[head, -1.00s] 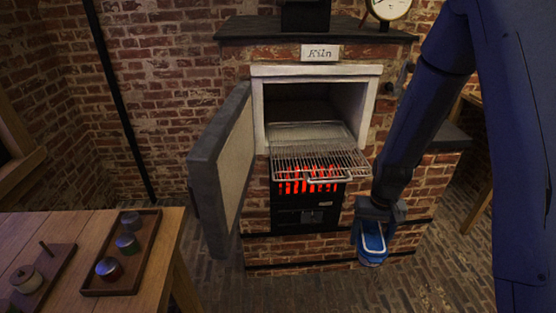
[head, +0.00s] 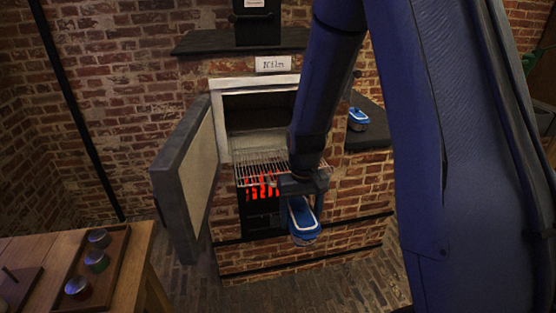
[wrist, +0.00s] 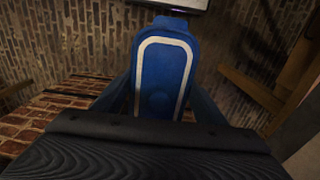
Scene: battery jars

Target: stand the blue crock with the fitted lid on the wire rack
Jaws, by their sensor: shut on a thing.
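My gripper (head: 302,196) is shut on a blue crock (head: 303,223), held in the air in front of the kiln. The crock has a blue top with a white outline, and it also fills the middle of the wrist view (wrist: 163,75). Its lower part is mostly hidden in the wrist view. The wire rack (head: 262,166) sticks out of the open kiln mouth, behind and left of my gripper. My arm hides the rack's right part. The rack's visible part is bare.
The kiln door (head: 188,165) stands open at the left. Another blue-topped vessel (head: 358,117) stands on the dark ledge (head: 370,135) right of the kiln. Red embers (head: 262,188) glow below the rack. A wooden tray (head: 112,270) with several small jars lies on the left table.

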